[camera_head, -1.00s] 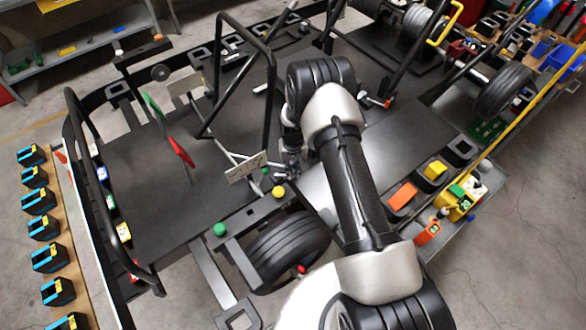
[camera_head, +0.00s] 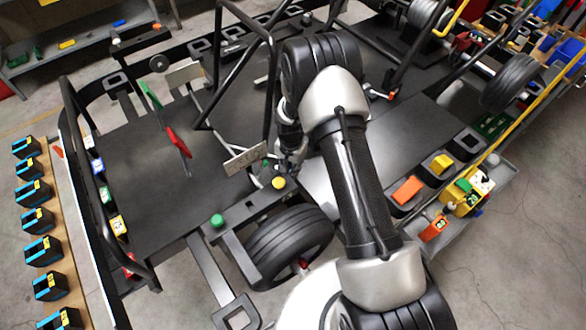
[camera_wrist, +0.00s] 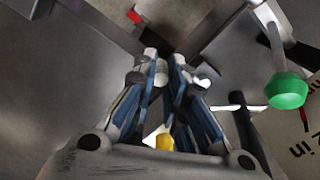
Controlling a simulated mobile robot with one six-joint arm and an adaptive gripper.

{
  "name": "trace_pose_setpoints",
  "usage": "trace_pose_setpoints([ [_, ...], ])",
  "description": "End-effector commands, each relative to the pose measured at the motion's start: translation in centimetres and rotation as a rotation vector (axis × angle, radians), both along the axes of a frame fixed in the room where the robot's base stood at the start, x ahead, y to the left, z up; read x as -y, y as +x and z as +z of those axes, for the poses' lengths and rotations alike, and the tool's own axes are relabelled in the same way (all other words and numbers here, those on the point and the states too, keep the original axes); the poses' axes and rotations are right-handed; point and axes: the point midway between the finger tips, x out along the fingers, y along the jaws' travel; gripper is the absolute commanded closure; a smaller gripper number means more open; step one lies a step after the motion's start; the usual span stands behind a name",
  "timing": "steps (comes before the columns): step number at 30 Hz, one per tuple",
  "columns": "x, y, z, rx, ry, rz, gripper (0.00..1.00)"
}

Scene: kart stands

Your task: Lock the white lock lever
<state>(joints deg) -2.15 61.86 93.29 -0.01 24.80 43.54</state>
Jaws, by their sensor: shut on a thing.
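My gripper (camera_wrist: 163,62) points down at the kart's side rail, and its blue-and-grey fingers have closed together in the wrist view. A small pale piece (camera_wrist: 161,74) shows between the fingertips; it appears to be the white lock lever, mostly hidden by the fingers. In the head view my gripper (camera_head: 290,155) is small and partly hidden by my arm, just above the yellow knob (camera_head: 279,183). The yellow knob (camera_wrist: 165,142) also shows between the finger bases in the wrist view.
A black tyre (camera_head: 290,245) lies in front of the rail. Black frame tubes (camera_head: 272,80) rise behind my gripper. A red pedal (camera_head: 178,142) and green pedal (camera_head: 151,94) stand to the left. Orange and yellow blocks (camera_head: 408,190) sit on the right side.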

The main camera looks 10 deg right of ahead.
Motion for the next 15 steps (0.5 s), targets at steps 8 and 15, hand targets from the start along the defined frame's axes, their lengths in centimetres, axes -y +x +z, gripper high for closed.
trace_pose_setpoints([
  [8,-1.0,-0.6,0.0,0.002,0.001,-0.196,1.0],
  [15,-1.6,-0.9,0.0,0.001,0.0,-0.294,1.0],
])
